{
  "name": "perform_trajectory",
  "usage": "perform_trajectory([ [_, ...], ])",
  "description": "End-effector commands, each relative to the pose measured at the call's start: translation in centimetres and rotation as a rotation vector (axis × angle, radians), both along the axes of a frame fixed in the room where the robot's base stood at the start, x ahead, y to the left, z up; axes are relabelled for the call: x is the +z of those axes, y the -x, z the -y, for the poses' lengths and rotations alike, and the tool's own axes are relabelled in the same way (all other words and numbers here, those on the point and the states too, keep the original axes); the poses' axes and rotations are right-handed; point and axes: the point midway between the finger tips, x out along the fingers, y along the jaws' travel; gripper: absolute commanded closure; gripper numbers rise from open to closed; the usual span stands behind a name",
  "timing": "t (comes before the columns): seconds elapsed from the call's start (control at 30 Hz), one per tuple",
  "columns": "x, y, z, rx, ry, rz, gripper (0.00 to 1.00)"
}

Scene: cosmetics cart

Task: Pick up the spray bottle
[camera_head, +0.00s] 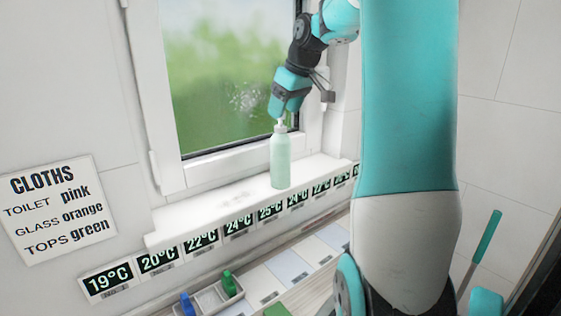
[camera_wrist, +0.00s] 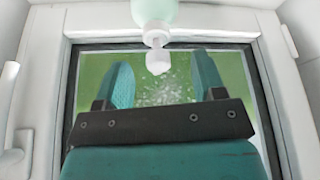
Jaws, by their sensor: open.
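The spray bottle (camera_head: 280,160) is pale green with a white nozzle and stands upright on the white window sill. My gripper (camera_head: 278,112) is right above it at the nozzle, pointing down. In the wrist view the spray bottle (camera_wrist: 154,14) shows at the top edge, with its white nozzle (camera_wrist: 157,60) hanging into the picture between the finger lines. The two teal fingers of my gripper (camera_wrist: 160,80) are apart, and nothing is clamped between them. Whether a finger touches the nozzle I cannot tell.
The window (camera_head: 235,75) with its white frame is close behind the gripper. A row of temperature labels (camera_head: 200,242) runs along the sill's front. Below are a tray with blue and green small bottles (camera_head: 229,284) and pale panels. A cloths sign (camera_head: 60,210) hangs at left.

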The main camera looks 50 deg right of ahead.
Motion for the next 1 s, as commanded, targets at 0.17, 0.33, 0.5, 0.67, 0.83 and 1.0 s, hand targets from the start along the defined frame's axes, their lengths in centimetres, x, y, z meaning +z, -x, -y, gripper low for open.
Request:
perform_trajectory([
  [0.17,-1.2,-0.7,0.1,-0.001,-0.003,-0.003,0.37],
  [0.33,-3.5,-2.0,0.2,-0.001,-0.003,-0.003,0.37],
  [0.5,-4.8,-2.4,0.2,-0.002,-0.001,-0.001,0.37],
  [0.67,-4.9,-2.5,0.2,-0.002,0.0,0.0,0.37],
  [0.83,-4.9,-2.5,0.2,-0.002,0.0,0.0,0.67],
  [1.0,-4.9,-2.5,0.2,-0.004,0.001,0.0,1.0],
])
